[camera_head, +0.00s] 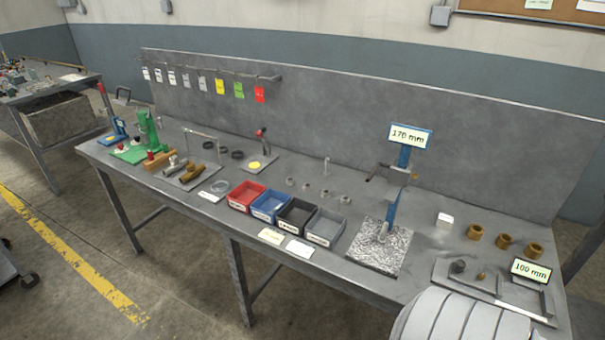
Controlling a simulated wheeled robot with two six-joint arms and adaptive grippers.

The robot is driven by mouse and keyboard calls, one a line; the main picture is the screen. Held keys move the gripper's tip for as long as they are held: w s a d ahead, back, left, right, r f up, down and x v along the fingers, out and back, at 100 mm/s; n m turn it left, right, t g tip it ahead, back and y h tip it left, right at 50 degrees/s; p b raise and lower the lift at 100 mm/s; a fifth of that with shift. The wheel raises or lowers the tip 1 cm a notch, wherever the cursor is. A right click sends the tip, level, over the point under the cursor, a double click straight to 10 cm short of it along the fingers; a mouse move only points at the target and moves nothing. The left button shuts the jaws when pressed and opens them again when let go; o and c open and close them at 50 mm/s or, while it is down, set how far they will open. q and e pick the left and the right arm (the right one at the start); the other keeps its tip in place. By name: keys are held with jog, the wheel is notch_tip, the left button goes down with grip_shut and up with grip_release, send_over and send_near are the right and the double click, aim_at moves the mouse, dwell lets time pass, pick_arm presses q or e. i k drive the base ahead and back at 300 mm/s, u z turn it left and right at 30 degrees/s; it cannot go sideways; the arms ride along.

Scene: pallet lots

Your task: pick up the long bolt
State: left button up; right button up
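A thin, light-grey upright piece (326,166) stands on the workbench behind the bins and looks like the long bolt, though it is small in the view. Several small metal pieces (307,187), like nuts or short bolts, stand in a row in front of it. Neither of my grippers shows in the head view, and nothing touches the upright piece.
Red (246,209), blue (269,220), black (296,228) and grey bins (325,240) line the bench's front edge. A blue stand with a "170 mm" sign (404,137) rises to the right. Brass rings (503,242) stand farther right. Coloured tags hang along the back panel (330,125).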

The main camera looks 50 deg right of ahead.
aim_at(382, 240)
jog(key=u, duration=0.55)
jog(key=k, duration=0.55)
jog(key=z, duration=1.3)
